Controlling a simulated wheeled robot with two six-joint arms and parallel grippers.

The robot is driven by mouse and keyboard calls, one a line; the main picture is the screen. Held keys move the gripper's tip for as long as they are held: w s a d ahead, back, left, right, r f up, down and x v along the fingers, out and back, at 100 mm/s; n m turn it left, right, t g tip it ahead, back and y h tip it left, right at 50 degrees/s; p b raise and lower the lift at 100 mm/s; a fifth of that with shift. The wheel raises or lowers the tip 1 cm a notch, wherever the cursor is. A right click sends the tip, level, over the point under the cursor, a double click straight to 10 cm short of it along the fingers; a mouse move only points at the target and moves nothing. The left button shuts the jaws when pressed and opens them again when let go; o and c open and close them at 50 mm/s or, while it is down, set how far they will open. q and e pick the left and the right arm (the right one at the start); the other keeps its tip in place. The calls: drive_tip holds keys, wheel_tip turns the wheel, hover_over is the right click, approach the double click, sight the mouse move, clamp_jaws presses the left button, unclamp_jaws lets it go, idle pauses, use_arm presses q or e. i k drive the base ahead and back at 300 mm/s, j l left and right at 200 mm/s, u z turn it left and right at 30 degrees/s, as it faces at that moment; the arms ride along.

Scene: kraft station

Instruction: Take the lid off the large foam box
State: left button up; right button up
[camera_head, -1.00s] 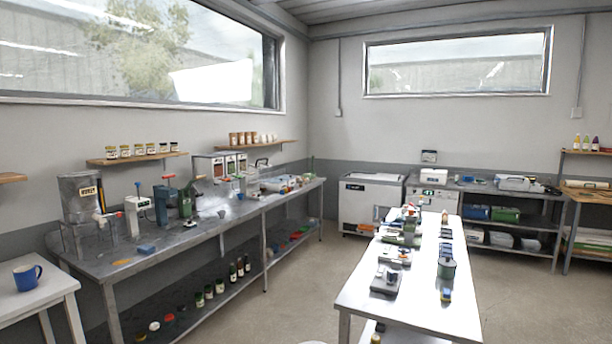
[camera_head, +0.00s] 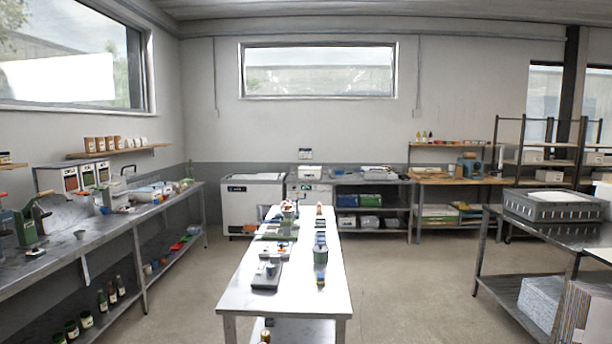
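I cannot pick out the large foam box or its lid with certainty. Pale box-like items lie on the back bench, a whitish one (camera_head: 379,172) among them, but they are too small to tell. At the right, a grey crate (camera_head: 553,212) on a metal table has something white inside or on top. Neither of my grippers shows in this view.
A long white table (camera_head: 255,292) with small tools stands ahead in the middle. A metal bench (camera_head: 95,228) runs along the left wall. A white chest (camera_head: 240,205) stands at the back. Flat cartons (camera_head: 588,310) lean at the lower right. Open floor (camera_head: 411,293) lies right of the table.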

sight(302, 175)
drive_tip(key=i+l+z, duration=1.1)
drive_tip(key=i, duration=0.15)
drive_tip(key=i+u, duration=0.15)
drive_tip(key=i, duration=0.35)
drive_tip(key=i+l+u, duration=0.15)
drive_tip(key=i, duration=0.35)
drive_tip(key=i+l+u, duration=0.15)
drive_tip(key=i, duration=0.35)
drive_tip(key=i+j+u, duration=0.3)
drive_tip(key=i, duration=1.05)
drive_tip(key=i+l+u, duration=0.15)
drive_tip(key=i+u, duration=0.15)
drive_tip(key=i, duration=1.8)
drive_tip(key=i+u, duration=0.1)
drive_tip(key=i, duration=0.7)
drive_tip(key=i+l+u, duration=0.1)
drive_tip(key=i, duration=0.7)
drive_tip(key=i+l, duration=0.15)
drive_tip(key=i, duration=0.7)
drive_tip(key=i+j+u, duration=0.1)
drive_tip(key=i, duration=0.35)
drive_tip(key=i+j+u, duration=0.1)
drive_tip(key=i+j, duration=0.15)
drive_tip(key=i, duration=0.25)
drive_tip(key=i+j+u, duration=0.1)
drive_tip(key=i, duration=0.4)
